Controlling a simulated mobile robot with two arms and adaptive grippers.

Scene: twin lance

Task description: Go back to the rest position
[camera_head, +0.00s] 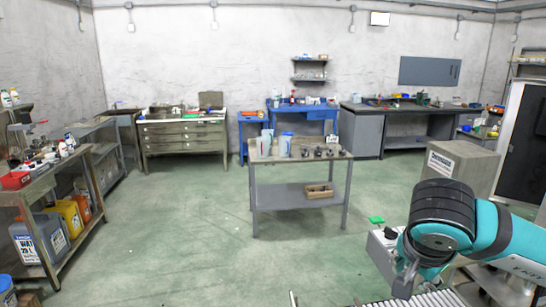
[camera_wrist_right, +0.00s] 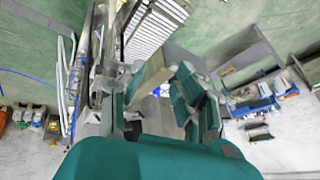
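My right arm, teal with black ribbed rings, bends in from the right edge in the head view. The grey end of my right gripper (camera_head: 403,280) points down at the lower right, above the floor. No object shows in it, and its finger gap is too small to make out. My left arm and gripper do not show in the head view.
A cluttered workbench (camera_head: 30,190) is at the left. A large box (camera_head: 458,168) and a green item (camera_head: 376,220) lie near my right arm. The left-centre floor is clear.

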